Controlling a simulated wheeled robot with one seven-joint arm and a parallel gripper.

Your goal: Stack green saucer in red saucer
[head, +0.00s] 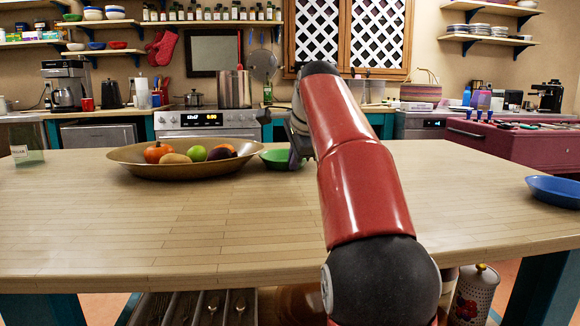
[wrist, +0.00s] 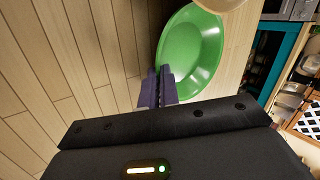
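The green saucer (head: 275,158) is at the far side of the wooden table, just right of the fruit bowl. It fills the upper middle of the wrist view (wrist: 192,45). My gripper (wrist: 159,70) is at the saucer's near rim, with one finger outside the rim and one over its inside. The fingers are close together with the rim between them. The head view shows the gripper (head: 297,160) beside the saucer, partly behind my arm. I cannot tell whether the saucer is lifted at all. I see no red saucer on the table; a small red dish (head: 118,45) is on the left wall shelf.
A wide fruit bowl (head: 130,163) stands close to the green saucer's left. A blue dish (head: 556,190) lies at the table's right edge, and a glass jar (head: 27,150) stands at the far left. The table's (head: 150,230) front and middle are clear.

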